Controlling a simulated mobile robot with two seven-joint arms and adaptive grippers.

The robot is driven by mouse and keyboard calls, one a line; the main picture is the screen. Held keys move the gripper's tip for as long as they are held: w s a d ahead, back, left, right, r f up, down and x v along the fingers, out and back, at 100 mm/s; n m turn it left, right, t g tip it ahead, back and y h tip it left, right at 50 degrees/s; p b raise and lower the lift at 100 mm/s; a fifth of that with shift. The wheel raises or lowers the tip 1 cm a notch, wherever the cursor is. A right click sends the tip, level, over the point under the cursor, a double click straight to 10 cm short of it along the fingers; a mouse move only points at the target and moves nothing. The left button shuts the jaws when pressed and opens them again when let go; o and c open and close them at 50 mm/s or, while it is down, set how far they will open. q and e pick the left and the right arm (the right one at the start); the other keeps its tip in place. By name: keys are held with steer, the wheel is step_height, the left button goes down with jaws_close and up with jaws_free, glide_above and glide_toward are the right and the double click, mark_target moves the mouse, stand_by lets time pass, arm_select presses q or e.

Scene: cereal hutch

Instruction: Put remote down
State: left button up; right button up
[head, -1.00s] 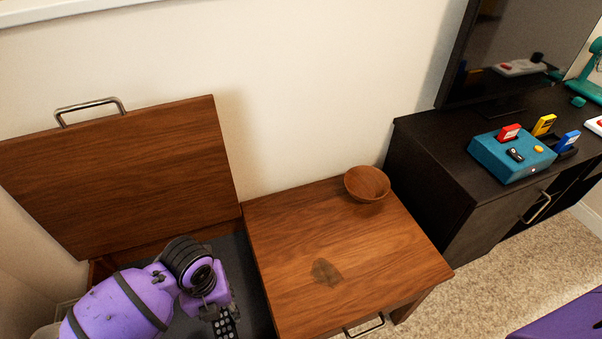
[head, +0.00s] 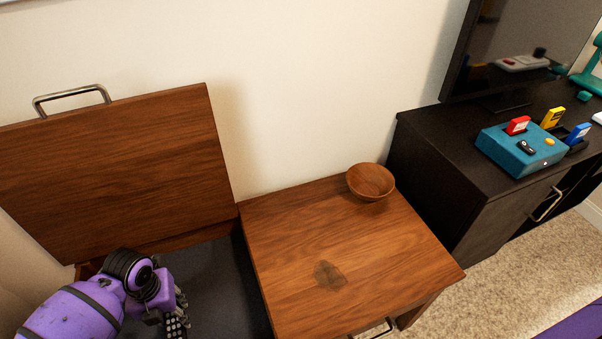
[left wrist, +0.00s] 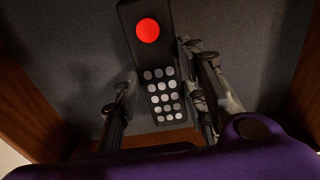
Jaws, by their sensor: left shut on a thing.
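The remote (left wrist: 160,75) is black with a red round button and several grey buttons. It lies between the fingers of my left gripper (left wrist: 155,100) in the left wrist view, over the dark grey floor of the open chest. In the head view my left gripper (head: 172,312) is inside the chest at the lower left, shut on the remote (head: 178,326), of which only a part shows. The chest's dark floor (head: 225,285) is bare to the right of the gripper. I cannot tell whether the remote touches the floor. My right gripper is not in view.
The chest's wooden lid (head: 110,175) stands open against the wall. To the right is a wooden top (head: 330,235) with a wooden bowl (head: 370,181) and a dark stain. A black cabinet (head: 450,190) farther right holds a teal console (head: 520,150) and a screen.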

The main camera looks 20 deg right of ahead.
mark_target(171, 315)
arm_select(q)
steer(key=shift+w+a+f+b, duration=0.15)
steer(key=shift+f+b, duration=0.2)
steer(key=shift+f, duration=0.6)
steer(key=shift+w+a+f+b, duration=0.1)
steer(key=shift+f+b, duration=0.2)
steer(key=shift+f, duration=0.65)
steer(key=shift+f, duration=0.15)
steer(key=o, duration=1.2)
step_height(171, 315, up, 11)
steer(key=p, duration=0.3)
steer(key=shift+p, duration=0.3)
steer(key=shift+r, duration=0.65)
steer(key=shift+s, duration=0.1)
